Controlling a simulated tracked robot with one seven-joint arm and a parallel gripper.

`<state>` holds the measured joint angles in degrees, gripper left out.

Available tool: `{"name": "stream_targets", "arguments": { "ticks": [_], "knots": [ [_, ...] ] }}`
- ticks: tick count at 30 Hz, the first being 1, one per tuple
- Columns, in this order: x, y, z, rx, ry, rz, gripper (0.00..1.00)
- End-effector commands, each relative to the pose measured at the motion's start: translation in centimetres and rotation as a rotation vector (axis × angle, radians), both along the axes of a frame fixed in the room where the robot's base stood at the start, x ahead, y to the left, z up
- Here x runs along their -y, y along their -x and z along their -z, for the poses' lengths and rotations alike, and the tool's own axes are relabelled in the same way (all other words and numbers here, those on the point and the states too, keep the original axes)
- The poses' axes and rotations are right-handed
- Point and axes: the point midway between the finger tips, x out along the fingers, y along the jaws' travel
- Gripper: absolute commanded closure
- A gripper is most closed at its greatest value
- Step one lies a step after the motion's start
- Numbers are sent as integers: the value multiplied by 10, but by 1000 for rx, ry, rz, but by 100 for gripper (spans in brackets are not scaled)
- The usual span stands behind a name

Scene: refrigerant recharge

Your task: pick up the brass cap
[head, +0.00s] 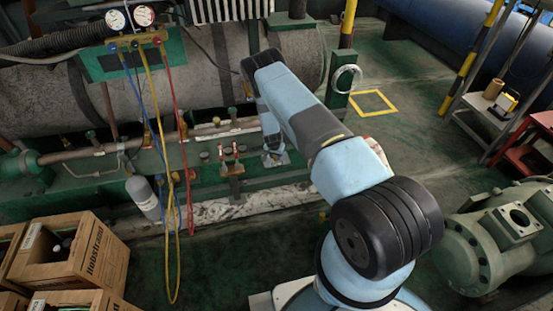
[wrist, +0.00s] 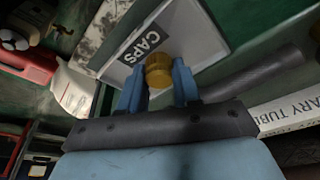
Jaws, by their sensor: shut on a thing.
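The brass cap (wrist: 158,71) is a small yellow-gold cylinder in the wrist view. It sits between the two blue fingers of my gripper (wrist: 159,86), which is shut on it. Behind it is a white plate or tray labelled CAPS (wrist: 186,42); I cannot tell whether the cap touches it. In the head view my gripper (head: 275,157) is at the end of the arm, low by the green frame of the large tank. The cap cannot be made out there.
In the head view, gauges (head: 130,18) with blue, yellow and red hoses hang at the left, beside a grey cylinder (head: 142,196). Red-handled valves (head: 230,158) stand left of my gripper. Cardboard boxes (head: 75,255) fill the lower left. A green pump (head: 500,235) stands right.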

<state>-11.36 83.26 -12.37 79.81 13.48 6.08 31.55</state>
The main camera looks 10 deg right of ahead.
Motion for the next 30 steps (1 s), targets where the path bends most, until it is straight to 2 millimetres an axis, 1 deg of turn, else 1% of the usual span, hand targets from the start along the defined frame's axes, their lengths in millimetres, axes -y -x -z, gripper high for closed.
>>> {"name": "stream_targets", "arguments": {
  "ticks": [1,7,14,17,20,24,26,30],
  "knots": [
    [0,0,0,0,0,0,79],
    [0,0,0,-1,1,0,98],
    [0,0,0,0,0,0,98],
    [0,0,-4,0,0,1,98],
    [0,-1,-14,2,0,1,98],
    [0,1,-36,2,-1,2,98],
    [0,10,-45,0,0,2,98],
    [-1,31,-70,0,0,1,98]
  ]
}}
